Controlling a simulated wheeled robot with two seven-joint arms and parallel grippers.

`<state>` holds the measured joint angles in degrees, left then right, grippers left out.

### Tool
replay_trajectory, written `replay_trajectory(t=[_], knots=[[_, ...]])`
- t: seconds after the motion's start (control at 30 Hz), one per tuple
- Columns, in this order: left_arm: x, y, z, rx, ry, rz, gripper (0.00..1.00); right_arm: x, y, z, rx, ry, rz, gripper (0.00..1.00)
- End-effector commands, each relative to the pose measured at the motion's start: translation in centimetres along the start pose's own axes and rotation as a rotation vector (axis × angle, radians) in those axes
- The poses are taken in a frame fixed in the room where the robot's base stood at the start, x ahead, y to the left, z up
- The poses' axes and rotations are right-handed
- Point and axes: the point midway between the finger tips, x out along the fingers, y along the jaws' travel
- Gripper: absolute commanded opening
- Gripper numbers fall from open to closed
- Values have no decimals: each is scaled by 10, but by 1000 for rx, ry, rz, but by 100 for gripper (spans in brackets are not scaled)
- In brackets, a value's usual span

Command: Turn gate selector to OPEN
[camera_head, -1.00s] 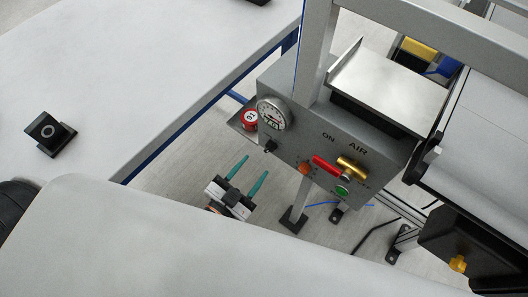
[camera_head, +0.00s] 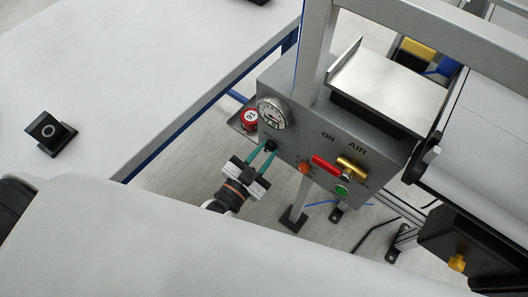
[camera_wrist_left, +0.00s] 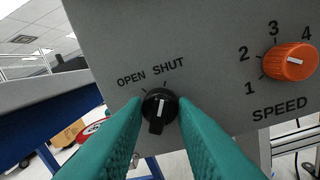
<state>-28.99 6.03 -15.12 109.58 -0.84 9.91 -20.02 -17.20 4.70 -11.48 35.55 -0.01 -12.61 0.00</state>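The gate selector is a black knob (camera_wrist_left: 157,118) on the grey panel, below the words OPEN and SHUT in the left wrist view. Its white line points up and slightly right, towards the SHUT mark. In the head view the knob (camera_head: 270,145) is small and partly behind the fingertips. My left gripper (camera_wrist_left: 160,106) has its teal fingers apart, one on either side of the knob; I cannot tell whether they touch it. In the head view the left gripper (camera_head: 261,158) reaches the panel's lower left. My right gripper is not in view.
An orange SPEED knob (camera_wrist_left: 290,61) sits to the right of the selector. The panel also carries a gauge (camera_head: 273,113), a red button (camera_head: 249,117), a red handle (camera_head: 325,165) with a brass valve, and a green button (camera_head: 342,190). A white table (camera_head: 130,75) stands at left.

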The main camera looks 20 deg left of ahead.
Motion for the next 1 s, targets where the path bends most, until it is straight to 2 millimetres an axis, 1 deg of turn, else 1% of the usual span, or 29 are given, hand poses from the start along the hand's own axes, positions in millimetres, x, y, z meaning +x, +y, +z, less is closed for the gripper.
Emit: replay_trajectory(t=[0.27, 0.47, 0.8, 1.0], knots=[[0, 0, 1, -27, 2, -1, 2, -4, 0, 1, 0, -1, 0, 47], [0, 1, 3, -119, 9, -4, 2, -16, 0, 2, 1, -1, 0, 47], [0, 2, 4, -412, 28, -10, 2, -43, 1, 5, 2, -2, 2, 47], [0, 2, 3, -600, 39, -13, 2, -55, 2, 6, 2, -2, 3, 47]])
